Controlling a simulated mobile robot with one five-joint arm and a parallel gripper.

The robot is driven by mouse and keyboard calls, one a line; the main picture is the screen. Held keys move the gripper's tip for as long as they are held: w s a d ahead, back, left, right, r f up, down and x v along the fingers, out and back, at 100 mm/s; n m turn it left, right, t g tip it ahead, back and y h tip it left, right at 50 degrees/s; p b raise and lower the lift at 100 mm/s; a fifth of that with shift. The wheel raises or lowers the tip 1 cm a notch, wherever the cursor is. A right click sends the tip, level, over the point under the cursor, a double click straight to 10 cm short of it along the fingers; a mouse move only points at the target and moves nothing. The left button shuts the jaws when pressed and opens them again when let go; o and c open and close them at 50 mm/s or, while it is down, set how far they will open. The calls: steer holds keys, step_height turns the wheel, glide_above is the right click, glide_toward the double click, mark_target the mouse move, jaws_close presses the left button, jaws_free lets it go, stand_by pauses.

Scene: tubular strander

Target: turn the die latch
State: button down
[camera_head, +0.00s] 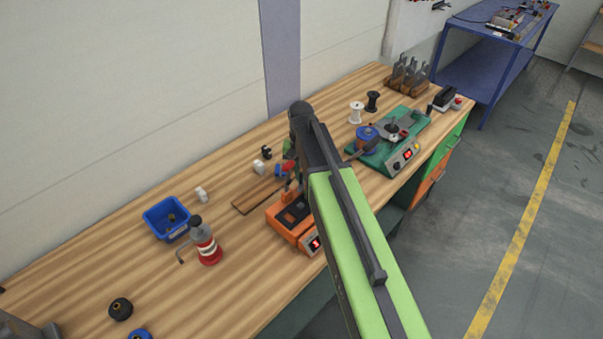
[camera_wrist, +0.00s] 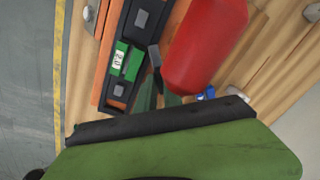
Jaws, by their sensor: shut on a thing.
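The orange die unit (camera_head: 283,232) stands on the bench, partly covered by my arm in the head view. In the wrist view its black top (camera_wrist: 113,75) holds a green die block (camera_wrist: 125,62) marked with a small label. In the head view the jaws are mostly hidden by my arm.
A large red cylinder (camera_wrist: 207,45) is close to the right of the lever.

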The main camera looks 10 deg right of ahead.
mark_target(301, 176)
steer(key=shift+w, duration=0.15)
steer(key=c, duration=1.5)
jaws_free()
step_height(301, 176, up, 17)
steer(key=p, duration=1.7)
steer(key=shift+r, duration=0.2)
